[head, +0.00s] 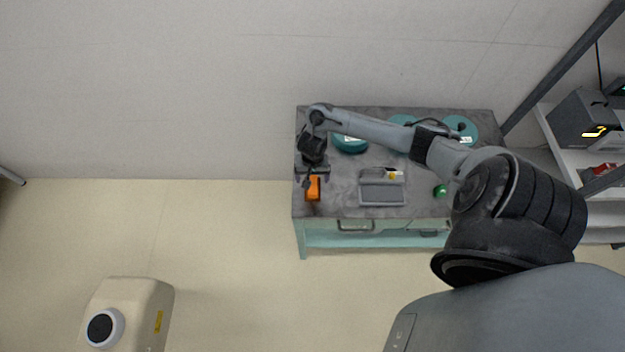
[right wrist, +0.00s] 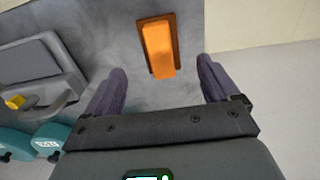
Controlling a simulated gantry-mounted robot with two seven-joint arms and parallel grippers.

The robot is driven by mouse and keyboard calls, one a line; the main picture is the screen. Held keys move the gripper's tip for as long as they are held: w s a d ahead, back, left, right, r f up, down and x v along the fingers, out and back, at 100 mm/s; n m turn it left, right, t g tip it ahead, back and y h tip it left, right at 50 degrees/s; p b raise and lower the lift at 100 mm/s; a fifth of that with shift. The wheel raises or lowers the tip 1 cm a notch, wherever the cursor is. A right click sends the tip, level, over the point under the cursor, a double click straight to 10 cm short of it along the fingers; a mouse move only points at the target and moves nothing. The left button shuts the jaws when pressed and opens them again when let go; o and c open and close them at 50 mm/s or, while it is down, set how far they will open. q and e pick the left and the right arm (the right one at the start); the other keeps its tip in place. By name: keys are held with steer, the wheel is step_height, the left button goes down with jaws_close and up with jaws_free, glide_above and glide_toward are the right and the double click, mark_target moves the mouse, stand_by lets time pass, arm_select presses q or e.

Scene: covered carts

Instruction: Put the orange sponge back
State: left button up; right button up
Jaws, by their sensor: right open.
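The orange sponge (head: 313,186) lies near the left front corner of the grey cart top (head: 335,205). In the right wrist view the orange sponge (right wrist: 159,48) sits on a darker orange-brown patch or base, whose nature I cannot tell. My right gripper (head: 311,178) is over the left end of the cart, close to the sponge. In the right wrist view my right gripper (right wrist: 160,88) is open, its two dark fingers apart and empty, with the sponge ahead of and between them. My left gripper is not in view.
A grey tray (head: 382,196) with a small yellow item lies right of the sponge. A green ball-like object (head: 440,190) and teal round objects (head: 350,144) are also on the cart. A shelf (head: 562,140) stands at right. A beige machine (head: 128,312) stands on open floor at lower left.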

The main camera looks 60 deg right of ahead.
mark_target(312, 186)
steer(key=a+r+n+t+p, duration=0.1)
steer(key=a+r+n+t, duration=0.3)
steer(key=a, duration=0.6)
steer(key=a+r+n+t+p, duration=0.1)
steer(key=a+r+n, duration=0.1)
steer(key=a+n, duration=0.6)
steer(key=s+a+r+n+g, duration=0.1)
steer(key=s+a+r, duration=0.3)
steer(key=s+r, duration=0.6)
steer(key=shift+r+n, duration=0.25)
steer(key=shift+n, duration=0.55)
steer(key=shift+r, duration=0.1)
